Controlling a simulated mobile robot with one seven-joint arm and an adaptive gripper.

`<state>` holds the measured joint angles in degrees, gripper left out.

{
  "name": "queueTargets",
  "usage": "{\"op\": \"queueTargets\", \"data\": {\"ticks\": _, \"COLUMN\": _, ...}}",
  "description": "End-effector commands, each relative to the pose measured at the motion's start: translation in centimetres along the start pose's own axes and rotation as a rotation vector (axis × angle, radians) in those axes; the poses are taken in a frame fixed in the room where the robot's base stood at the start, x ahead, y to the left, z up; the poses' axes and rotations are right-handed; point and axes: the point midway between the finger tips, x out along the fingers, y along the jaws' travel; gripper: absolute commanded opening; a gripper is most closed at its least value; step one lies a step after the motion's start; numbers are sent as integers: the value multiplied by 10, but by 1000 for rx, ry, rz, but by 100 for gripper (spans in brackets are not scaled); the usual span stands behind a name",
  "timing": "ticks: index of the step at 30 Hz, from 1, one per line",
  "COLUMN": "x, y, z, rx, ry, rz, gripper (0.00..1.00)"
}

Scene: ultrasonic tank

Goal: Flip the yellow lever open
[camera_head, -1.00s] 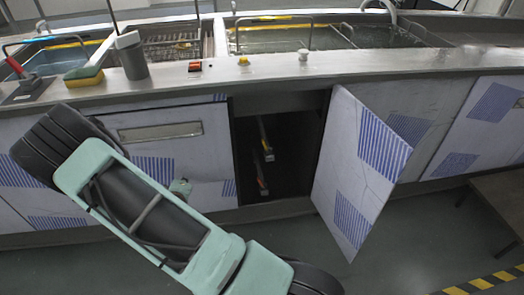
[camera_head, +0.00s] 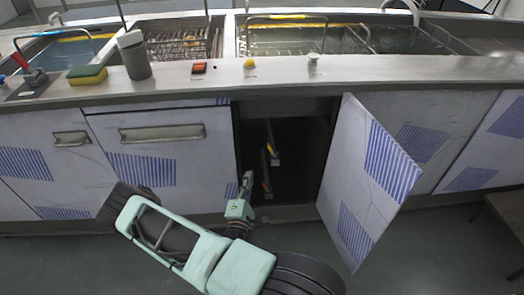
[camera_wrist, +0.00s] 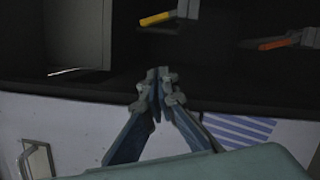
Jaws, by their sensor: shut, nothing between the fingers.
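The yellow lever (camera_wrist: 156,18) shows in the wrist view inside the dark open cabinet (camera_head: 303,150), pointing past the tips of my gripper (camera_wrist: 160,82). A second lever with an orange-red handle (camera_wrist: 277,43) is to its right in that view. My gripper (camera_head: 247,178) is shut and empty at the cabinet opening's left edge. A visible gap separates its fingertips from the yellow lever.
The cabinet door (camera_head: 365,180) stands open to the right of the opening. A closed drawer front (camera_head: 165,160) with a handle is to the left.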

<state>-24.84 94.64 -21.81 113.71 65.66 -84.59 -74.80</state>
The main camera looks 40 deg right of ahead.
Motion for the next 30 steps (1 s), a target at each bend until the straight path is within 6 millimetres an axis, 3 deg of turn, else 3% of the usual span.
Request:
{"op": "queueTargets", "data": {"ticks": 11, "x": 0, "y": 1, "z": 1, "rx": -10, "ry": 0, "rz": 9, "gripper": 0}}
{"op": "queueTargets", "data": {"ticks": 16, "x": 11, "y": 0, "z": 1, "rx": -8, "ry": 0, "rz": 9, "gripper": 0}}
{"op": "queueTargets", "data": {"ticks": 30, "x": 104, "y": 0, "z": 2, "rx": -7, "ry": -3, "rz": 10, "gripper": 0}}
